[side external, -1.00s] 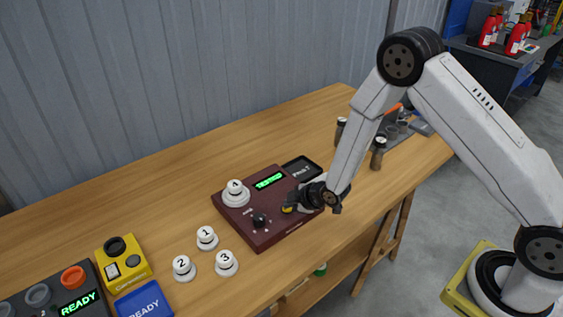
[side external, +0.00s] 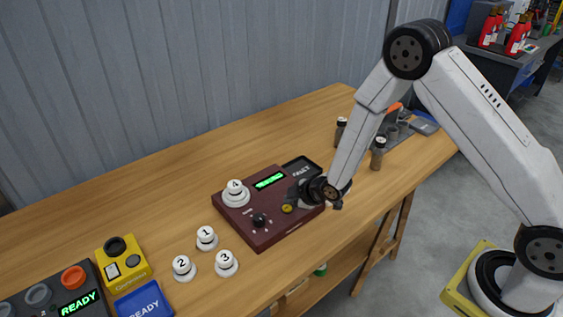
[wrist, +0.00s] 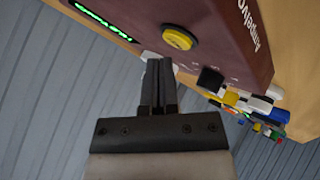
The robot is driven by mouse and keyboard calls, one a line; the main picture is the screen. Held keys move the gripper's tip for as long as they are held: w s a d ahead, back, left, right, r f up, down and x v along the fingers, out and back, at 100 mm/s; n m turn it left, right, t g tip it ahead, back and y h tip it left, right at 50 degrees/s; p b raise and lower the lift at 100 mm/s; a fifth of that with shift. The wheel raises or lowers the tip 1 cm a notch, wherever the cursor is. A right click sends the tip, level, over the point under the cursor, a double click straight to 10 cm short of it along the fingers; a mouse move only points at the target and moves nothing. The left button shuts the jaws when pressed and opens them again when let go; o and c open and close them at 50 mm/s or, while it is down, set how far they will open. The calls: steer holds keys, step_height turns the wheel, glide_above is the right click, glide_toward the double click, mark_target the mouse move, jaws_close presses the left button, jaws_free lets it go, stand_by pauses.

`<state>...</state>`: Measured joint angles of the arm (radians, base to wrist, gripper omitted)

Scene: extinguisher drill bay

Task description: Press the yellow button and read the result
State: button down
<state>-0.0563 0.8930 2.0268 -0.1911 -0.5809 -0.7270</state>
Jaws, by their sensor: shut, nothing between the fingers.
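The yellow button (side external: 287,208) sits on the top of a dark red test box (side external: 263,238), beside a black knob (side external: 259,220). A green lit display (side external: 269,181) is on the box; its text is too small to read. A white piece marked 4 (side external: 235,193) stands on the box's left part. My gripper (side external: 296,196) is shut and empty, just off the button on its right side. In the wrist view my shut fingers (wrist: 158,72) point toward the yellow button (wrist: 179,38) with a gap between. The green display (wrist: 104,20) shows there at a slant, unreadable.
White pieces marked 1 (side external: 206,238), 2 (side external: 183,268) and 3 (side external: 226,263) stand left of the box. A black tray labelled FAULT (side external: 301,171) lies behind it. Two dark jars (side external: 378,153) stand to the right. A yellow device (side external: 123,264) and a blue READY panel (side external: 144,301) are at front left.

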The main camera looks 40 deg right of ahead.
mark_target(290, 208)
steer(key=shift+r, duration=0.15)
steer(key=shift+r, duration=2.4)
steer(key=s+d+r+m+g, duration=0.1)
steer(key=s+r+m+g, duration=0.1)
steer(key=s, duration=0.5)
steer(key=s+d+r+m+g+h, duration=0.1)
steer(key=s+d+r+m+g, duration=0.1)
steer(key=s+r+m, duration=0.2)
steer(key=s+d+r+m+g+h, duration=0.1)
steer(key=s+m, duration=0.4)
steer(key=s, duration=0.5)
step_height(290, 208, up, 3)
steer(key=shift+d+f+g, duration=0.1)
steer(key=shift+d+g, duration=0.2)
steer(key=shift+g, duration=0.4)
